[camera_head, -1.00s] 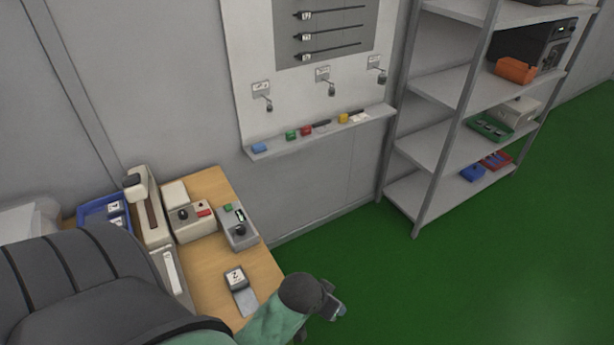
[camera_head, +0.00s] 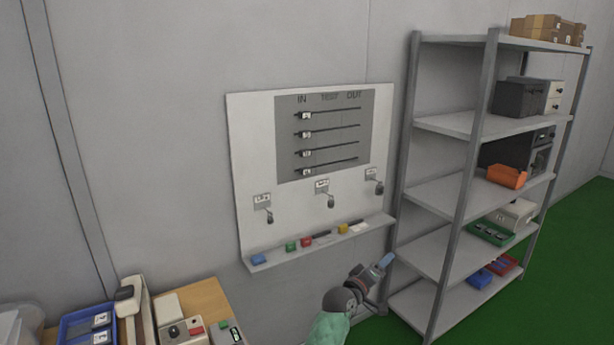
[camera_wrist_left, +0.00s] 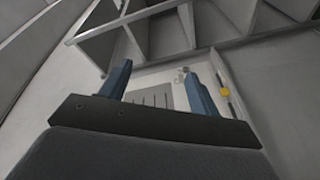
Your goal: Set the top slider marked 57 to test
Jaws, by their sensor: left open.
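A white wall board (camera_head: 248,160) carries a grey panel (camera_head: 286,130) headed IN, TEST and OUT, with several horizontal slider tracks. The top slider (camera_head: 306,115) has its light knob at the left end of its track, under IN; its number is too small to read. The other slider knobs also sit at the left. My left gripper (camera_head: 383,266) is low and to the right of the board, below its ledge, apart from the sliders. In the left wrist view its two blue fingers (camera_wrist_left: 158,78) are spread with nothing between them. My right gripper is not in view.
A ledge (camera_head: 320,243) with small coloured blocks juts out below the board, under several hanging switches. A metal shelf rack (camera_head: 455,190) stands close on the right. A wooden table (camera_head: 205,300) with boxes is at bottom left.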

